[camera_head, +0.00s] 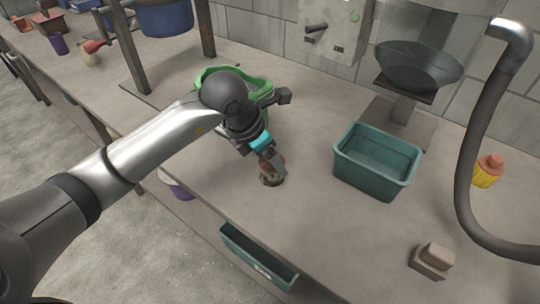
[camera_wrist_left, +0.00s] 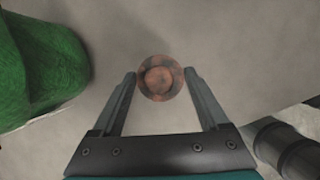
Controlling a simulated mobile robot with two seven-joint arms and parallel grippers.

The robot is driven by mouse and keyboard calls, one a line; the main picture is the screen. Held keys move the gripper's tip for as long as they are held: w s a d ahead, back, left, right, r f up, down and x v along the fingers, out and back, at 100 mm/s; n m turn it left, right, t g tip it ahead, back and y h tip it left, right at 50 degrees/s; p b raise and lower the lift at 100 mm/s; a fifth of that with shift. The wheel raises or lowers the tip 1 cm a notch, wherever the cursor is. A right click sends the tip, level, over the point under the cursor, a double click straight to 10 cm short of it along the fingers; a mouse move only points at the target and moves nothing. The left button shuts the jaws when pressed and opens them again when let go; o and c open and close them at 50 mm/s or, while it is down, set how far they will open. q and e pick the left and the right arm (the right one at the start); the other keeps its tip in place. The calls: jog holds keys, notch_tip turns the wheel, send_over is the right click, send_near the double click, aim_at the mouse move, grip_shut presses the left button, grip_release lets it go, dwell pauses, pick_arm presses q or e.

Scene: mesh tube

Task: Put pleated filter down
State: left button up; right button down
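The pleated filter (camera_head: 271,178) is a small, round, brownish piece low over or on the grey bench near its front edge. In the left wrist view the filter (camera_wrist_left: 160,78) shows end-on as a mottled red-brown disc with an inner ring. My left gripper (camera_head: 270,164) points down at it. In the wrist view the fingertips of my left gripper (camera_wrist_left: 160,74) flank the disc and seem to touch it on both sides. Whether its underside rests on the bench is hidden. My right gripper is not in view.
A green tub (camera_head: 262,84) stands close behind my left wrist. A teal bin (camera_head: 345,170) is to the right, with a dark bowl (camera_head: 420,62) on a stand behind it. A teal tray (camera_head: 240,245) is at the front edge. Bench between filter and bin is clear.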

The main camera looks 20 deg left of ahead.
pick_arm(q)
jog(key=o, duration=0.3)
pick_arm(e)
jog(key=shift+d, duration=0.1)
pick_arm(q)
jog(key=shift+r, duration=0.15)
jog(key=p+v, duration=0.2)
jog(key=v, duration=1)
jog(key=shift+p, duration=0.3)
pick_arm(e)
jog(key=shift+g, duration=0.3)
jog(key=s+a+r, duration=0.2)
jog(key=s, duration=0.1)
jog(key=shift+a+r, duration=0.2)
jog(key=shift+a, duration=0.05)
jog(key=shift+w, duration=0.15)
